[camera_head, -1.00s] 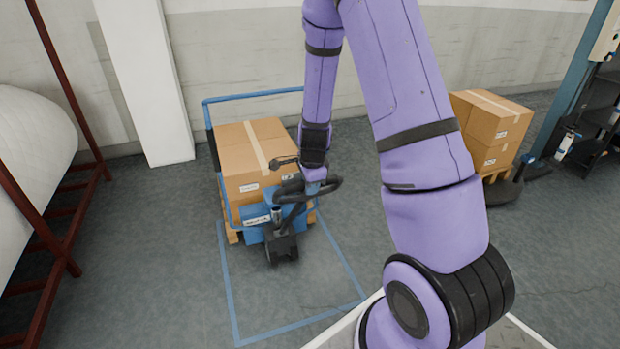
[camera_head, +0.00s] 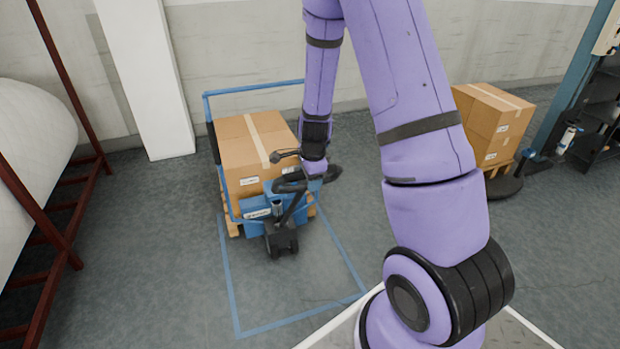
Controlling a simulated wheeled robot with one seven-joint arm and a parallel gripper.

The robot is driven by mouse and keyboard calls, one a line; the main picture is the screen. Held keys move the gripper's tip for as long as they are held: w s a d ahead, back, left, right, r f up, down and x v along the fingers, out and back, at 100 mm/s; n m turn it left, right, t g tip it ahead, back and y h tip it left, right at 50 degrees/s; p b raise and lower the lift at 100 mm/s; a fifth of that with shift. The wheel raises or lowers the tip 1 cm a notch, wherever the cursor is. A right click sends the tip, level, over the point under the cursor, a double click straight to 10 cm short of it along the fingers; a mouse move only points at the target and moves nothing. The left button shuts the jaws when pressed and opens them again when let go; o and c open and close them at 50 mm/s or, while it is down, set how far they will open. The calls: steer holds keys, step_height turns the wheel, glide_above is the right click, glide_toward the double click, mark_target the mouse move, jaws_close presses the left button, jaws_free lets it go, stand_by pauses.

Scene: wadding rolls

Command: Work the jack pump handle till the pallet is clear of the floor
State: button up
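A blue pallet jack (camera_head: 262,213) with a black wheel base (camera_head: 281,240) stands at a wooden pallet (camera_head: 233,226). The pallet carries stacked cardboard boxes (camera_head: 238,150). The gap between the pallet and the floor is too small to judge. The black pump handle (camera_head: 288,186) rises from the jack and leans to the right, its loop at the top. My gripper (camera_head: 314,174) is at the handle's loop, pointing down. Its fingertips are hidden against the handle and the purple wrist, so its grip does not show.
Blue tape marks a floor rectangle (camera_head: 233,290) in front of the jack. A blue rail frame (camera_head: 255,92) stands behind the boxes. A second box stack (camera_head: 492,122) is at the right. A dark red rack (camera_head: 58,232) with a white roll (camera_head: 32,135) is at the left.

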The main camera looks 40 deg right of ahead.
step_height(320, 180, up, 10)
steer(key=s, duration=0.2)
steer(key=shift+a, duration=0.3)
stand_by(0.4)
steer(key=s+a+r+n+t+y, duration=0.1)
steer(key=s+a+r+n, duration=0.35)
steer(key=r, duration=0.35)
steer(key=s+a+r+n+t+y, duration=0.1)
steer(key=s+a+r+n, duration=0.25)
steer(key=r+n, duration=0.35)
steer(key=s+a+r+n, duration=0.2)
steer(key=s+r+n, duration=0.2)
steer(key=s, duration=0.4)
steer(key=s+a+r+n+t+h, duration=0.1)
steer(key=s+a+r+n, duration=0.1)
steer(key=s+r+n, duration=0.3)
steer(key=shift+s+n, duration=0.35)
steer(key=shift+s, duration=1.3)
steer(key=shift+o, duration=0.2)
